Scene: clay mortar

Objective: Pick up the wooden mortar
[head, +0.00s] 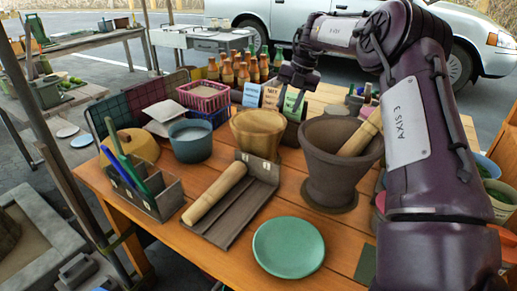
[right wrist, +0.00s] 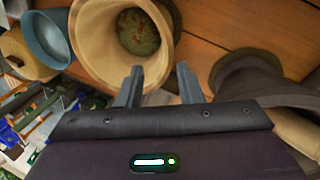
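The wooden mortar (head: 258,128) is a light tan, flared cup standing on the wooden table, between a blue-grey pot and a dark clay mortar. In the right wrist view the wooden mortar (right wrist: 88,38) shows its wide rim, with something brownish green inside. My right gripper (head: 292,96) is behind and above it in the head view. In the right wrist view my right gripper (right wrist: 158,82) has its two fingers apart with nothing held between them; the fingertips appear close to the mortar's side, but contact cannot be told. My left gripper is not in view.
The clay mortar (head: 325,172) with a wooden pestle (head: 361,132) stands close on the right. The blue-grey pot (head: 191,143) is on the left. A dark tray (head: 238,207) and green plate (head: 288,247) lie in front. Several bottles (head: 240,72) and small cards (head: 270,98) stand behind.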

